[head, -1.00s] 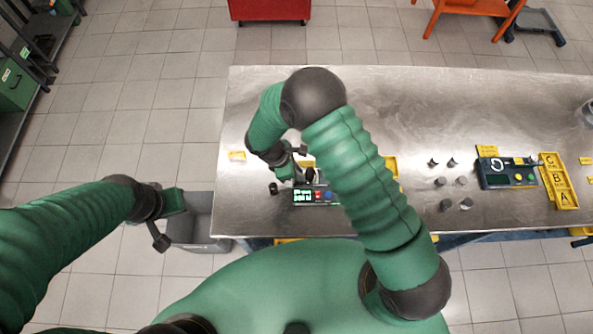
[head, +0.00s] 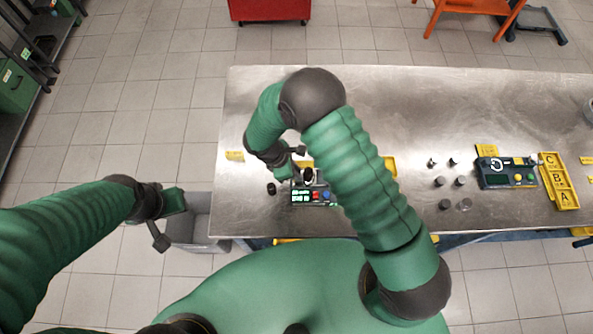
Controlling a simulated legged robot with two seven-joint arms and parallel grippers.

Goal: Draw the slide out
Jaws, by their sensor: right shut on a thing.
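My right arm arches over the bench and comes down to a small dark instrument (head: 315,197) with a lit green display and red and blue buttons. My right gripper (head: 301,171) is at the instrument's back left edge, shut on a small part there that looks like the slide (head: 309,176). The fingertips and the slide are tiny in this view and partly covered by the wrist, so how far out the slide stands cannot be told. My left gripper (head: 173,201) hangs over a grey bin, off the bench's left end; its jaws are unclear.
A steel bench (head: 400,100) has clear room at the back. A black knob-like piece (head: 271,188) stands left of the instrument. Several small metal cylinders (head: 446,204), a second device (head: 506,173) and a yellow lettered tray (head: 560,182) are at right. The grey bin (head: 200,228) is below.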

